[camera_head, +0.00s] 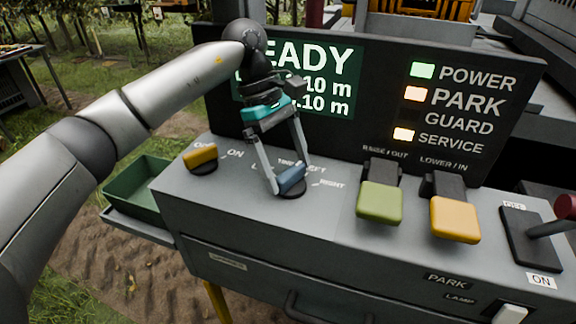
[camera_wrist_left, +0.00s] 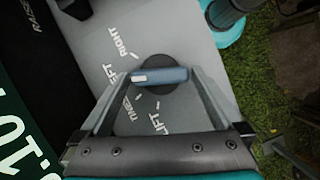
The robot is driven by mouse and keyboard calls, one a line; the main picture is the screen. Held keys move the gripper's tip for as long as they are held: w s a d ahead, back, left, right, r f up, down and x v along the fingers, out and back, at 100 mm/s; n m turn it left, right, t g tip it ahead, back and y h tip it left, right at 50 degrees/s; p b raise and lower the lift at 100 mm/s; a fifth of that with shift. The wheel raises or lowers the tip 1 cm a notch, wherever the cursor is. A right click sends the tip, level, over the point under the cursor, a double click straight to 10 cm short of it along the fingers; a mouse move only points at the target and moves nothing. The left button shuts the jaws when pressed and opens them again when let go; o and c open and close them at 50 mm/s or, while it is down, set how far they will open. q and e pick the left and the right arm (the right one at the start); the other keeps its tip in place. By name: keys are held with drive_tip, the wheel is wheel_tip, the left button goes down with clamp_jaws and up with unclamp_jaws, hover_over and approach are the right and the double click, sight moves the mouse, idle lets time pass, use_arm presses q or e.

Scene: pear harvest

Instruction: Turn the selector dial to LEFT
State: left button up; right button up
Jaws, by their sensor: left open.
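The selector dial (camera_head: 291,181) has a blue bar handle on a dark round base, on the grey console top. In the left wrist view the dial (camera_wrist_left: 160,77) has a white mark at the bar's left end, facing a label partly hidden by a finger, of which "EFT" shows. Labels "RIGHT" and "LIFT" stand at other angles around it. My left gripper (camera_head: 291,170) is open, its fingers at opposite ends of the bar. Whether they touch it, I cannot tell. The left wrist view shows the gripper (camera_wrist_left: 160,80) around the bar too. My right gripper is not in view.
A yellow dial (camera_head: 200,156) sits to the left. A green lever (camera_head: 380,203) and a yellow lever (camera_head: 455,219) stand to the right. A red-knobbed lever (camera_head: 566,207) is at the far right. The READY display panel (camera_head: 385,60) rises behind. A green tray (camera_head: 140,185) hangs left.

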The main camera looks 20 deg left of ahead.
use_arm(q)
drive_tip(key=v, duration=0.7)
drive_tip(key=shift+p, duration=0.3)
